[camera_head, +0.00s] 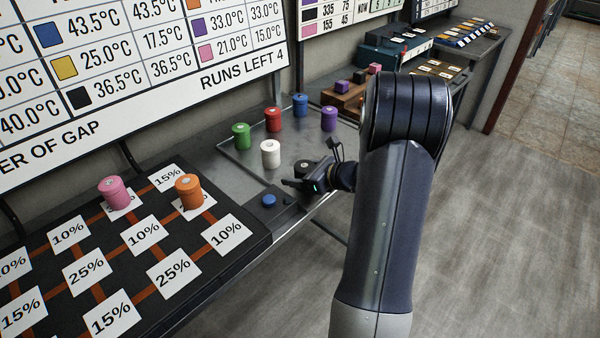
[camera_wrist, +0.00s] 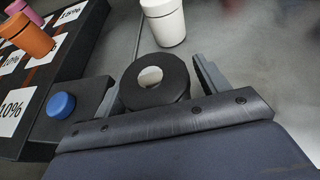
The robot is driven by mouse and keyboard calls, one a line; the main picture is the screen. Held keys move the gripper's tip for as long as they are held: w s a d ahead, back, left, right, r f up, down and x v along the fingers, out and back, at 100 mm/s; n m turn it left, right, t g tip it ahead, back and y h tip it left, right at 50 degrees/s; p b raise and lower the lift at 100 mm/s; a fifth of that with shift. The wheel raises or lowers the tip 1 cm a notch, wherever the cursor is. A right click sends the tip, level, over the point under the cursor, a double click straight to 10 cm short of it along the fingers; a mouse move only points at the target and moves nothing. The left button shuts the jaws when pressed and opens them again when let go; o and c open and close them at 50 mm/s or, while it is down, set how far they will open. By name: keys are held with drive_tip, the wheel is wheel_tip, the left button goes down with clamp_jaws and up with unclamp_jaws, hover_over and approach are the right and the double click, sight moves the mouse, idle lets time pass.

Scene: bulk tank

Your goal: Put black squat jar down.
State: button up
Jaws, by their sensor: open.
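The black squat jar (camera_wrist: 153,84) stands upright on the grey metal tray (camera_wrist: 240,55), with a pale round spot on its top. In the head view the jar (camera_head: 304,166) is partly hidden by my gripper (camera_head: 303,176). In the wrist view my gripper (camera_wrist: 160,88) is open, with one finger on each side of the jar. A small gap shows on the right side; I cannot tell whether the left finger touches it.
A white jar (camera_head: 270,153) stands just behind the black one. Green (camera_head: 241,136), red (camera_head: 273,119), blue (camera_head: 300,105) and purple (camera_head: 329,118) jars stand farther back. A blue button (camera_head: 268,200) is at left. Pink (camera_head: 115,192) and orange (camera_head: 188,191) jars stand on the percentage board (camera_head: 235,262).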

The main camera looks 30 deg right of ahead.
drive_tip(key=shift+r, duration=0.25)
drive_tip(key=v, duration=1.2)
drive_tip(key=shift+p, duration=0.3)
